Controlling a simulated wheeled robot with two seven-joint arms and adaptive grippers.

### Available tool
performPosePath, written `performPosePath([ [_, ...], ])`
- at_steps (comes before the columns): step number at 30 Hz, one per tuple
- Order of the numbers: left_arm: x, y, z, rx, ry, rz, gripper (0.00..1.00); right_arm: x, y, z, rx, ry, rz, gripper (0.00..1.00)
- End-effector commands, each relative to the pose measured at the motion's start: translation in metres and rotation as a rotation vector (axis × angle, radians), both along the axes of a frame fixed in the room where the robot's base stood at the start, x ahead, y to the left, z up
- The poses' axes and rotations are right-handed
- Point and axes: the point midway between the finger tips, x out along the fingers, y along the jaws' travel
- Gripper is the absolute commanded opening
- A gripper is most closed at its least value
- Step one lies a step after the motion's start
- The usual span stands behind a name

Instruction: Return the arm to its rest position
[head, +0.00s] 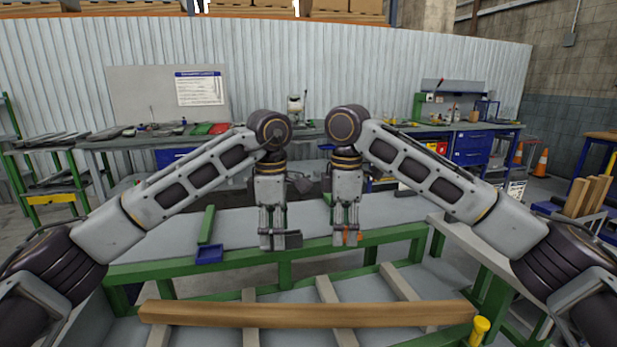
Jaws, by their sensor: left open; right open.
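Both my arms reach forward from the lower corners and bend down at the wrists near the middle of the head view. My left gripper (273,238) points down over the front edge of the runout table (165,233) and is open, with nothing seen between its fingers. My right gripper (346,237) hangs beside it to the right, also pointing down and open. A small orange thing shows at its fingertips; I cannot tell whether it lies behind them. The two grippers are apart.
A blue tray (209,254) and an upright green piece (207,224) are left of the grippers. A long wooden beam (300,314) lies across slats in front, with a yellow-topped post (481,326) at its right end. A workbench with blue drawers (471,149) stands behind.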

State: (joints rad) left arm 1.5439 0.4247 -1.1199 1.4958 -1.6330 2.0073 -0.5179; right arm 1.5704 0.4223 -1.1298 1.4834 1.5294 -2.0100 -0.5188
Motion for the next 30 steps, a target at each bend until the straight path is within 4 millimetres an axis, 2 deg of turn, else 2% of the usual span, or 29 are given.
performPosePath([
  [3,0.000,0.000,0.013,0.000,0.000,0.000,0.61,0.000,0.000,0.013,0.000,0.000,0.000,0.61],
  [30,0.000,0.000,0.082,0.000,0.000,0.000,0.61,0.000,0.000,0.082,0.000,0.000,0.000,0.61],
])
